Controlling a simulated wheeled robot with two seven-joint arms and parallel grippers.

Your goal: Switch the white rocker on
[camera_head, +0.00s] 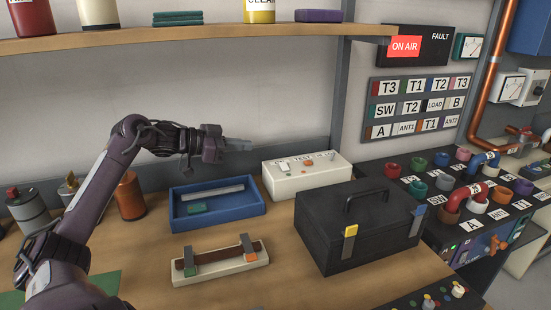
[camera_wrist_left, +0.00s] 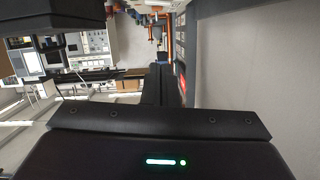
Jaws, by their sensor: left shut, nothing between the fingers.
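A cream-white box (camera_head: 307,181) with a small label strip stands on the wooden bench behind the black toolbox. Its top carries a small pale part (camera_head: 284,166) at the left, which may be the white rocker, and an orange-brown knob (camera_head: 308,162). The rocker's position is too small to tell. My left gripper (camera_head: 246,144) is shut and empty, in the air behind and left of the box, pointing right and apart from it. Its closed dark fingers also show in the left wrist view (camera_wrist_left: 160,85), where I cannot make out the box. My right gripper is out of view.
A blue tray (camera_head: 175,222) lies left of the box, with a cream holder (camera_head: 222,270) in front. The black toolbox (camera_head: 352,235) stands in front right. A wooden shelf (camera_head: 200,40) hangs above my gripper. A panel of coloured connectors (camera_head: 450,200) is at the right.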

